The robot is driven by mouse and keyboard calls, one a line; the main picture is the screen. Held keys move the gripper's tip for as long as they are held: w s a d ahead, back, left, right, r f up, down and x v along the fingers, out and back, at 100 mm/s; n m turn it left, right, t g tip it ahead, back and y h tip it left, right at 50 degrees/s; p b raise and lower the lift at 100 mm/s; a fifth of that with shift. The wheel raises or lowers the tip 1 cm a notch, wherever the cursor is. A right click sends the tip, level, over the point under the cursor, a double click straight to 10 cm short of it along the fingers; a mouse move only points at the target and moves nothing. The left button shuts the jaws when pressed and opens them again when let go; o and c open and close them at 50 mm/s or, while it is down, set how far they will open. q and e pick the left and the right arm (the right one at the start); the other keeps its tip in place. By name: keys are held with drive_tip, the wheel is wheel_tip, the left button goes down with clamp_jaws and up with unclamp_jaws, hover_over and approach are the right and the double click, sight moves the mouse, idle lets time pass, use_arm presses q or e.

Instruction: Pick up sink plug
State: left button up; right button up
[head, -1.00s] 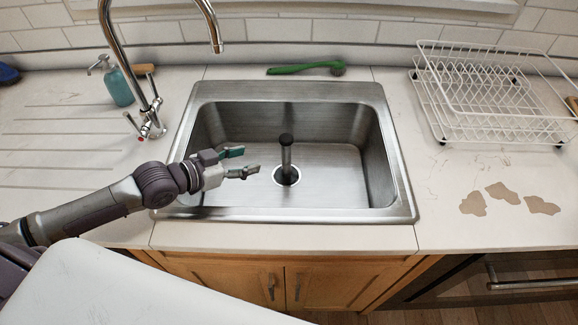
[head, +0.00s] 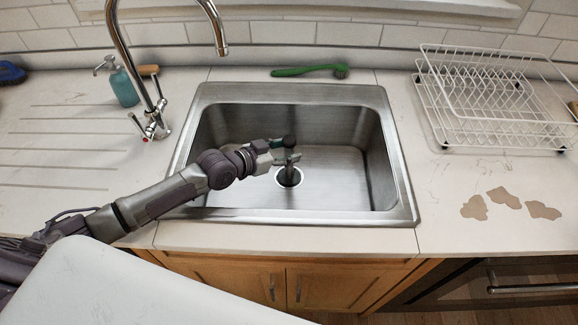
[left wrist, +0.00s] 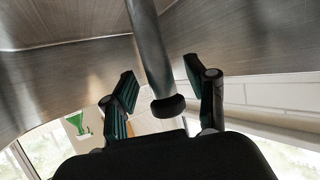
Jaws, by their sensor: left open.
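The sink plug (head: 289,177) stands upright in the drain of the steel sink (head: 335,190), with a tall grey stem and a dark knob on top. My left gripper (head: 287,150) reaches in from the left, over the basin, at the height of the plug's upper stem. In the left wrist view, the plug's stem and knob (left wrist: 152,55) lie between the two parted fingers of my left gripper (left wrist: 160,75). A gap shows on each side, so it is open around the stem. The fingers partly hide the stem in the head view. My right gripper is not in view.
The chrome tap (head: 152,125) and teal soap bottle (head: 123,85) stand left of the sink. A green brush (head: 305,71) lies behind it. A white dish rack (head: 490,115) and brown stains (head: 505,197) are on the right counter. The basin's right half is clear.

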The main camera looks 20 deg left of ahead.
use_arm(q)
drive_tip(key=shift+x, duration=0.8)
drive_tip(key=shift+s, duration=0.1)
drive_tip(key=shift+c, duration=0.8)
clamp_jaws()
